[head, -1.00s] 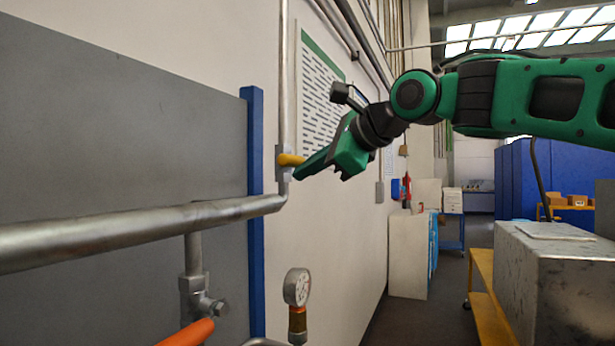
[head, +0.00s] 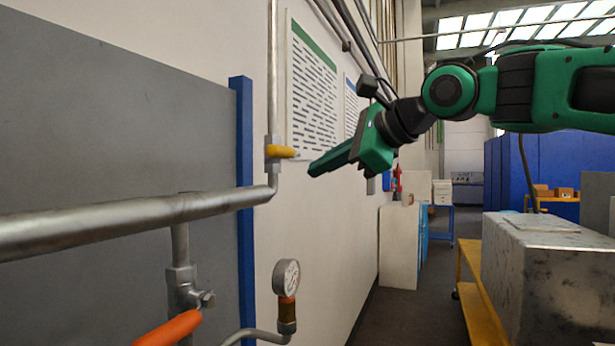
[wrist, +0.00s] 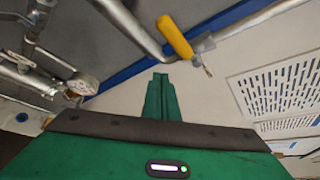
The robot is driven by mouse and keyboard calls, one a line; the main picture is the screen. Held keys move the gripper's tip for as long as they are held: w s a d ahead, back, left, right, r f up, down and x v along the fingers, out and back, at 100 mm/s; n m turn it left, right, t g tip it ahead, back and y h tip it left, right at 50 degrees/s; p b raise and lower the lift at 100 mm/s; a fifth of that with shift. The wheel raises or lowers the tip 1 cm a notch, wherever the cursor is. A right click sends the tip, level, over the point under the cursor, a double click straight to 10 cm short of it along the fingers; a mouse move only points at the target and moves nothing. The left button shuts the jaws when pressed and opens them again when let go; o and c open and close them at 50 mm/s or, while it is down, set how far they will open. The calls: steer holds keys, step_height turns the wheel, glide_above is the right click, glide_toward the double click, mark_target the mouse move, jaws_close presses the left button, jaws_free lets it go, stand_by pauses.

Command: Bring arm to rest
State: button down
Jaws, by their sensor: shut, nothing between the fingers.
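My green gripper (head: 314,170) is shut and empty in the head view, its fingers pointing left and slightly down. It hangs in the air to the right of a yellow valve handle (head: 282,151) on a vertical pipe, with a clear gap between them. In the wrist view my closed fingers (wrist: 160,78) point up the picture, and the yellow handle (wrist: 175,37) shows beyond their tips.
A thick grey pipe (head: 110,222) runs across the left, with an orange handle (head: 168,329) and a pressure gauge (head: 286,277) below. A printed wall chart (head: 314,85) is behind my gripper. A metal block (head: 555,265) on a yellow cart stands at right. Open floor lies between.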

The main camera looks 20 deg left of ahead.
steer(key=shift+s+d+r, duration=0.1)
steer(key=shift+d+r, duration=0.25)
steer(key=shift+d, duration=0.35)
steer(key=shift+w+d+r, duration=0.1)
steer(key=shift+d+r, duration=0.25)
steer(key=shift+d, duration=0.3)
steer(key=shift+s+d+r, duration=0.1)
steer(key=shift+d+r, duration=0.25)
steer(key=shift+d, duration=0.35)
